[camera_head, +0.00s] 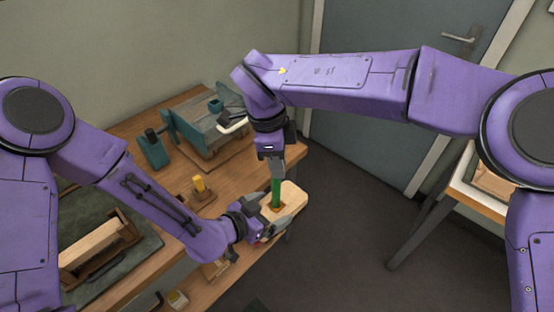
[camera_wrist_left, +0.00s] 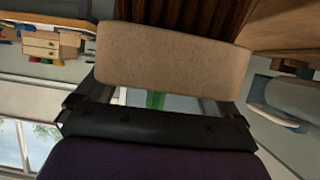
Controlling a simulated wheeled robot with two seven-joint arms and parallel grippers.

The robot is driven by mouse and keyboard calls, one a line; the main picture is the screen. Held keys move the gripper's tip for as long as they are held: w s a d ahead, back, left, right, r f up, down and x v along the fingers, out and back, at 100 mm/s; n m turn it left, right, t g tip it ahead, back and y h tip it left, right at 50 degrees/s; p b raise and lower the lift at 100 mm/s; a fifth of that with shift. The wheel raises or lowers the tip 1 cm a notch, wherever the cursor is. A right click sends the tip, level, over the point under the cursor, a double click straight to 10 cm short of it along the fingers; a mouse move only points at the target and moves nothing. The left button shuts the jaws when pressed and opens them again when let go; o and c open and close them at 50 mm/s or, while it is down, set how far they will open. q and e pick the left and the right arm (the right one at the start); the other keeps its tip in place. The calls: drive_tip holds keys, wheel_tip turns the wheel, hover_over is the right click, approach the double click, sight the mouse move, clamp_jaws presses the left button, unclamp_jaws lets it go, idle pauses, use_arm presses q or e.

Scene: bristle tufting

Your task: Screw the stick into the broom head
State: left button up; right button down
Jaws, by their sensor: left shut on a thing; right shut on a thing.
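The broom head (camera_head: 293,201) is a pale wooden block near the table's right end. In the left wrist view the broom head (camera_wrist_left: 172,55) lies across the jaws with dark brown bristles (camera_wrist_left: 185,14) beyond it. My left gripper (camera_head: 268,228) is shut on it from the near left side. The green stick (camera_head: 276,190) stands about upright over the block, its lower end at a brown patch on top; how deep it sits cannot be told. My right gripper (camera_head: 273,172) is shut on the stick from above and hides its upper part. A green bit of the stick (camera_wrist_left: 155,99) shows in the left wrist view.
A teal vise-like fixture (camera_head: 205,128) stands at the back of the wooden table (camera_head: 240,178). A small block with a yellow peg (camera_head: 200,186) is left of the grippers. A wooden tray (camera_head: 100,248) lies at left. Open floor is to the right.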

drive_tip(key=m+g, duration=0.1)
drive_tip(key=m, duration=0.5)
drive_tip(key=m+y, duration=0.1)
drive_tip(key=m, duration=0.6)
drive_tip(key=shift+s+g, duration=0.1)
drive_tip(key=shift+g, duration=0.3)
drive_tip(key=m+t, duration=0.1)
drive_tip(key=m, duration=0.9)
drive_tip(key=m+t+y, duration=0.1)
drive_tip(key=m, duration=0.9)
drive_tip(key=m+y, duration=0.1)
drive_tip(key=m, duration=0.9)
drive_tip(key=shift+w+a+f+t, duration=0.1)
drive_tip(key=shift+w+a+t, duration=0.1)
drive_tip(key=shift+t, duration=0.2)
drive_tip(key=c, duration=1)
unclamp_jaws()
